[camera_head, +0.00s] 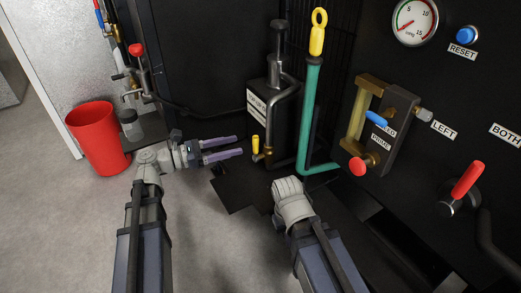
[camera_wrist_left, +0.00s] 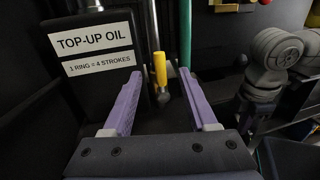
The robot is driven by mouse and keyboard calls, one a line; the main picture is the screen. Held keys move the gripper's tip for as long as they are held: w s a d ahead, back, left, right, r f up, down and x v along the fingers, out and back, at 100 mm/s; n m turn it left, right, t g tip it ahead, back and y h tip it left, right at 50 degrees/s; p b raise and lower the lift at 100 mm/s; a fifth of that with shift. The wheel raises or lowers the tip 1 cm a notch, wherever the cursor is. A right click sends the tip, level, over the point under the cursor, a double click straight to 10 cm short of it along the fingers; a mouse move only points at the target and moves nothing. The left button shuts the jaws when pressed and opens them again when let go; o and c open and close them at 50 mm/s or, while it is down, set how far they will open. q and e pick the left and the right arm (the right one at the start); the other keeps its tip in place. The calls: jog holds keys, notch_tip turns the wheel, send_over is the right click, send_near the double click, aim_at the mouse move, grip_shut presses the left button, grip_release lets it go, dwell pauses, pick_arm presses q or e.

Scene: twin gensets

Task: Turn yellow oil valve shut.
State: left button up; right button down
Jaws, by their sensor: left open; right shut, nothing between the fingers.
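The yellow oil valve handle (camera_head: 255,145) stands upright on a brass fitting at the foot of the grey pipe from the top-up oil tank (camera_head: 262,100). In the left wrist view the yellow handle (camera_wrist_left: 160,69) shows upright, in line with the gap between my fingers and beyond their tips. My left gripper (camera_head: 240,146) is open and empty, its two purple fingers pointing at the handle from the left, just short of it. The left wrist view also shows my left gripper (camera_wrist_left: 162,75). My right arm's wrist is right of the valve; its fingers are hidden.
A green lever with a yellow ring-topped grip (camera_head: 318,40) rises close right of the valve. A brass sight-glass block (camera_head: 395,120) with blue and red handles is on the right panel. A red bucket (camera_head: 98,140) stands at left. Floor is clear at lower left.

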aim_at(256, 140)
pick_arm(q)
jog(key=x, duration=0.7)
jog(key=shift+w+d, duration=0.2)
jog(key=shift+d, duration=0.15)
grip_shut()
dwell(0.4)
dwell(0.9)
